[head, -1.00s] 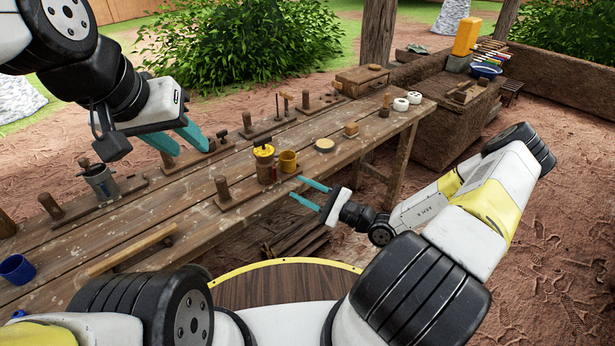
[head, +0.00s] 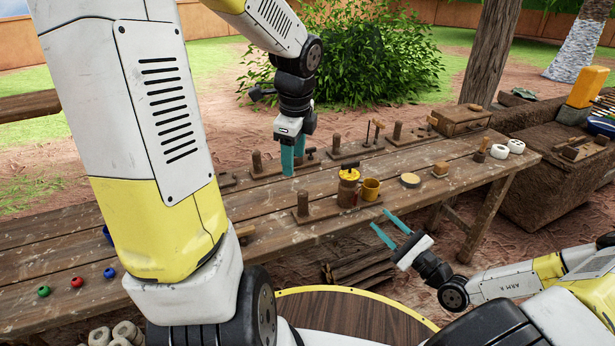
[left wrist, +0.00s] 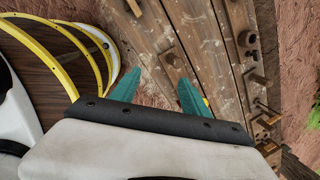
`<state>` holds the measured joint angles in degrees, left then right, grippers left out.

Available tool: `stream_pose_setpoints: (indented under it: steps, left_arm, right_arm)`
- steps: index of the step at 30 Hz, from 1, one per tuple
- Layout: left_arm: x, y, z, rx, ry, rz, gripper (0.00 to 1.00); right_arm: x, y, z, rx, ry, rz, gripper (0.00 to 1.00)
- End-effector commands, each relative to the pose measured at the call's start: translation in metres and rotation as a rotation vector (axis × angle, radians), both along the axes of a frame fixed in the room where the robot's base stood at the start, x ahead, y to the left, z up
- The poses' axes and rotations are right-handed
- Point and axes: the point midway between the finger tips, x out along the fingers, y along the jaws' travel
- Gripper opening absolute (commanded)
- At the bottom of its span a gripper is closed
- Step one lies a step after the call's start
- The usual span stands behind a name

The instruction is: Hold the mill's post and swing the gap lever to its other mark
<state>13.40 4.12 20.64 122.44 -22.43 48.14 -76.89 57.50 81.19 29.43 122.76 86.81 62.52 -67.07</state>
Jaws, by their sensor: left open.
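My left gripper (head: 293,168) is open and empty, its teal fingers pointing down above the bench; it also shows in the left wrist view (left wrist: 157,92). A board with an upright wooden post (head: 303,204) and a brown, yellow-lidded device (head: 348,187) with a dark top knob stands on the front of the bench, right of that gripper in the picture. I cannot tell for certain which device is the mill. Behind it are boards with a post (head: 257,162) and a dark T-handle (head: 310,153). No gap lever or marks are clearly readable. My right gripper (head: 383,221) is open and empty beside the bench's front edge.
A yellow mug (head: 371,189) stands right beside the yellow-lidded device. A round tin (head: 410,180), a small block (head: 440,169) and white rolls (head: 516,146) are farther right. Several coloured balls (head: 76,282) lie at left. Bare planks (head: 250,205) lie left of the front post.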

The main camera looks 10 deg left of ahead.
Motion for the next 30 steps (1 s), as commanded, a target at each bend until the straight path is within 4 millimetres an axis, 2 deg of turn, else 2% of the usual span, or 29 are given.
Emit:
stream_pose_setpoints:
  steps: [1, 9, 15, 23, 30]
  left_arm:
    - [0.011, 0.001, -0.016, 0.014, 0.039, -0.108, 0.54]
    - [0.059, 0.002, -0.088, 0.035, 0.166, -0.704, 0.54]
    - [0.078, 0.001, -0.124, 0.017, 0.192, -0.986, 0.54]
    - [0.084, 0.0, -0.146, 0.009, 0.195, -1.09, 0.54]
    - [0.083, -0.001, -0.182, 0.009, 0.196, -1.09, 0.54]
  right_arm:
    - [0.0, 0.0, 0.0, 0.0, 0.0, 0.0, 0.36]
    - [0.0, 0.0, 0.0, 0.0, 0.0, 0.0, 0.36]
    - [0.0, 0.0, 0.0, 0.0, 0.0, 0.0, 0.36]
    - [0.0, 0.0, 0.0, 0.0, 0.0, 0.0, 0.36]
    - [0.0, 0.0, 0.0, 0.0, 0.0, 0.0, 0.36]
